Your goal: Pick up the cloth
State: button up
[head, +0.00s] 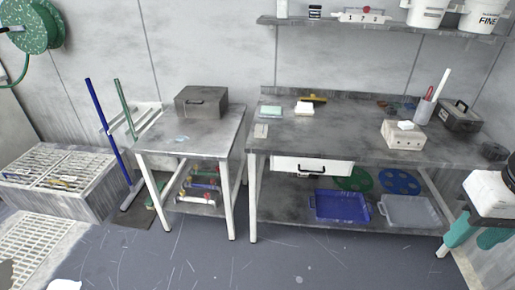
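No cloth can be told for certain in the head view. A small flat light-blue patch (182,139) lies on the left metal table and may be a cloth. A flat teal piece (271,112) with a pale top lies at the back left of the long workbench; its material is too small to tell. A white block-like piece (304,107) sits just right of it, and another small white piece (406,125) rests on a pale box. My gripper is not in view.
The left table (155,139) carries a grey metal box (201,102). The long workbench (350,140) has a white drawer (311,166) and a lower shelf with a blue tray (342,206) and a grey tray (409,214). A blue pole (108,140) leans at left. Open floor (270,265) lies in front.

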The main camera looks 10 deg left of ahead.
aim_at(261, 130)
jog(key=z, duration=0.15)
jog(key=k, duration=0.35)
jog(key=u, duration=1.15)
jog(key=i, duration=0.75)
jog(key=u, duration=0.45)
jog(key=i, duration=0.85)
jog(key=z, duration=0.7)
jog(key=i, duration=0.6)
jog(key=z, duration=1.1)
jog(key=i, duration=0.25)
jog(key=z, duration=0.2)
